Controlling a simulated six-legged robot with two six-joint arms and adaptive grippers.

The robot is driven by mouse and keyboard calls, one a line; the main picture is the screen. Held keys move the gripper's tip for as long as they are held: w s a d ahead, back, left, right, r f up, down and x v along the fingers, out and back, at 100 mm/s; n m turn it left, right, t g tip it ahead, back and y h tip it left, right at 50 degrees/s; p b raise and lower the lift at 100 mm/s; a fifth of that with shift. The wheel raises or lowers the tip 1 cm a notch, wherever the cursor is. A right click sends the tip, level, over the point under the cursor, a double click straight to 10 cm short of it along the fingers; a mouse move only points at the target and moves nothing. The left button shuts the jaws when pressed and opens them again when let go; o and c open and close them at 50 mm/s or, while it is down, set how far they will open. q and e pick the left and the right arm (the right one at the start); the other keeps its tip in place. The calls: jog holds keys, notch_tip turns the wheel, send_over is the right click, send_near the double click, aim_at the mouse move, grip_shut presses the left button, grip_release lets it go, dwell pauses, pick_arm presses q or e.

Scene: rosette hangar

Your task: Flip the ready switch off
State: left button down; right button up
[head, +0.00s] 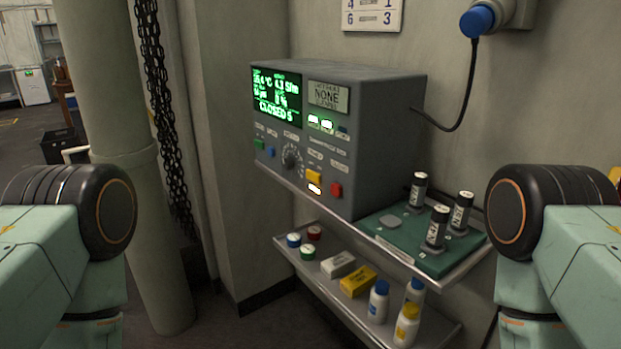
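A grey control box (385,140) stands on the upper wall shelf, its front panel angled to the left. The panel has a lit green screen (277,97), a dark knob (291,157), a green button (258,143), a blue button (271,152), a yellow switch (314,177) with a lit white patch below it, and a red button (336,190). Two small lit indicators sit under the grey "NONE" display (327,97). The labels are too small to read, so I cannot tell which control is the ready switch. Only my arm links show at both sides; neither gripper is in view.
The lower shelf (344,303) holds small tubs, boxes and bottles. A pillar (120,120) and hanging chains (153,75) are at left. Space before the panel is clear.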

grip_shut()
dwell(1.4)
